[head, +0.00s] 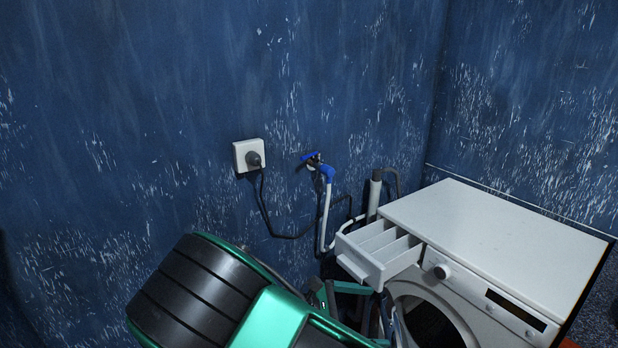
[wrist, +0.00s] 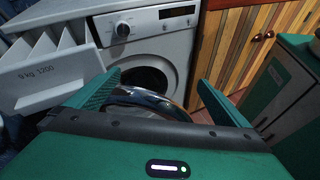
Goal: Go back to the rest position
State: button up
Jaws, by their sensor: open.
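The white washing machine (head: 500,235) stands in the corner on the right of the head view, and its front fills the upper left of the wrist view (wrist: 150,45). Its detergent drawer (head: 375,255) is pulled out; it also shows in the wrist view (wrist: 50,75). A chrome-rimmed round door (wrist: 150,100) appears swung out from the dark drum opening (head: 425,322). My gripper (wrist: 159,77) is open, with its green fingers spread to either side of the chrome rim in the picture. I cannot tell whether they touch it. My arm hides the machine's lower left in the head view.
A wall socket with a plug (head: 250,157) and a blue tap with a hose (head: 326,175) are on the blue wall behind. Wooden slatted cabinet doors (wrist: 245,45) stand right of the machine. A green-sided cabinet (wrist: 285,85) is at the far right.

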jog(key=s+d+r+m+g+y, duration=0.35)
jog(key=d+r+m, duration=0.2)
jog(key=d, duration=0.45)
jog(key=s+d+r+m+g+y, duration=0.35)
jog(key=d+m+y, duration=0.2)
jog(key=d, duration=0.35)
jog(key=s+d+r+m+t+y, duration=0.2)
jog(key=s+m, duration=0.4)
jog(key=s, duration=0.3)
jog(key=s+d+r+m+t+y, duration=0.2)
jog(key=s+d+r+m+y, duration=0.1)
jog(key=s+d+r+m, duration=0.2)
jog(key=s+r+m, duration=0.2)
jog(key=s, duration=0.1)
jog(key=shift+s+d+t, duration=0.15)
jog(key=shift+s+t, duration=0.15)
jog(key=shift+s, duration=0.1)
jog(key=shift+w+f, duration=0.2)
jog(key=shift+w, duration=0.45)
